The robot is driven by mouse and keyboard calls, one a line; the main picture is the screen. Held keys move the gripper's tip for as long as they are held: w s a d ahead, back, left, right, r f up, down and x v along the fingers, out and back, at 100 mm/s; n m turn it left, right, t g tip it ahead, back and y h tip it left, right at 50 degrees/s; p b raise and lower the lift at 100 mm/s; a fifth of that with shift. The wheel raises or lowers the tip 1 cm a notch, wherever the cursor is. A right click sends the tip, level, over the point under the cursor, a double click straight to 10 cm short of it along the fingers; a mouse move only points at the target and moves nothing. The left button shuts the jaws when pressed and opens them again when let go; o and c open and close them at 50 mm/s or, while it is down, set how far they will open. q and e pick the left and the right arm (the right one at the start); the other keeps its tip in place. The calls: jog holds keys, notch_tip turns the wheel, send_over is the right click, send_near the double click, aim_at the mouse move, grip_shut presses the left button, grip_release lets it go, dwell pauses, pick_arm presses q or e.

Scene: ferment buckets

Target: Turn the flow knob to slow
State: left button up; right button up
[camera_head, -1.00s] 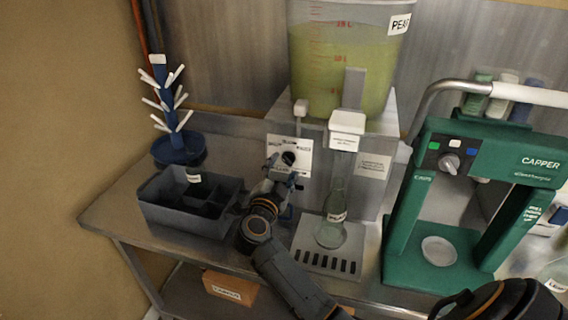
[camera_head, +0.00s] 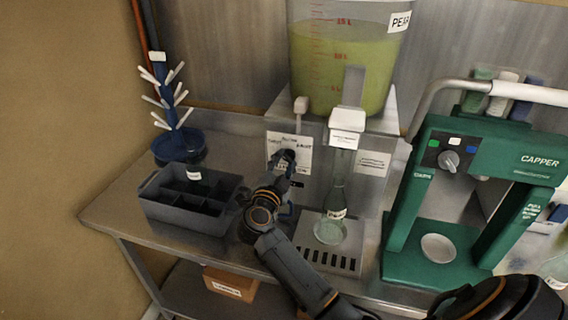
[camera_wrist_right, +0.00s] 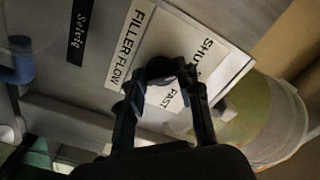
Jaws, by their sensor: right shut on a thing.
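A white flow panel (camera_head: 275,141) is on the front of the filler, below the bucket of yellow-green liquid. In the right wrist view the panel (camera_wrist_right: 153,30) reads FILLER FLOW, SHUT and FAST; a slow mark cannot be made out. The dark round flow knob (camera_wrist_right: 160,90) sits on the panel, partly hidden by my fingers. My right gripper (camera_wrist_right: 163,83) is shut on the knob, one finger on each side; it also shows at the panel in the head view (camera_head: 286,163). Where the knob points is unclear. My left gripper is not in view.
A glass bottle (camera_head: 332,219) stands under the white spout (camera_head: 347,121) on the drip tray (camera_head: 345,262), close to the right of my arm. A grey compartment crate (camera_head: 180,218) is at left. The green capper (camera_head: 405,220) stands at right.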

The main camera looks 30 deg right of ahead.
jog(key=m, duration=0.3)
jog(key=shift+m+p, duration=0.4)
jog(key=m, duration=0.4)
jog(key=shift+m, duration=0.3)
jog(key=shift+r+m, duration=0.1)
jog(key=shift+m, duration=0.2)
jog(key=o, duration=1.1)
jog(key=shift+o, duration=0.2)
